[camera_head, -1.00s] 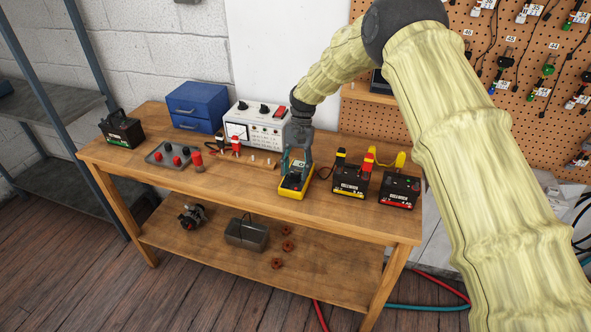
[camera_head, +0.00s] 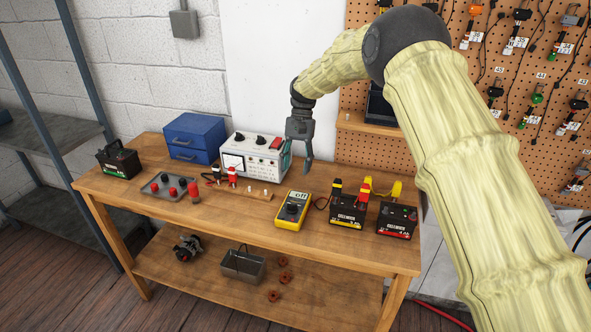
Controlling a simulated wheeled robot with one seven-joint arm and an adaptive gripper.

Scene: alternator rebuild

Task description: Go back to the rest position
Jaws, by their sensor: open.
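My gripper (camera_head: 296,160) is in the head view, at the end of my arm in its yellowish sleeve. It hangs fingers down above the workbench (camera_head: 150,200), in front of the right end of the grey test set (camera_head: 252,155). Its jaws are apart and I see nothing between them. A yellow multimeter (camera_head: 291,211) lies on the bench below and in front of the gripper, apart from it. Its display reads "off".
Two black batteries (camera_head: 397,222) with clips stand right of the multimeter. Blue drawers (camera_head: 193,138), a dark battery (camera_head: 118,160) and a grey terminal tray (camera_head: 160,187) are at the left. A pegboard (camera_head: 490,130) hangs behind my arm. Space above the bench's left half is clear.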

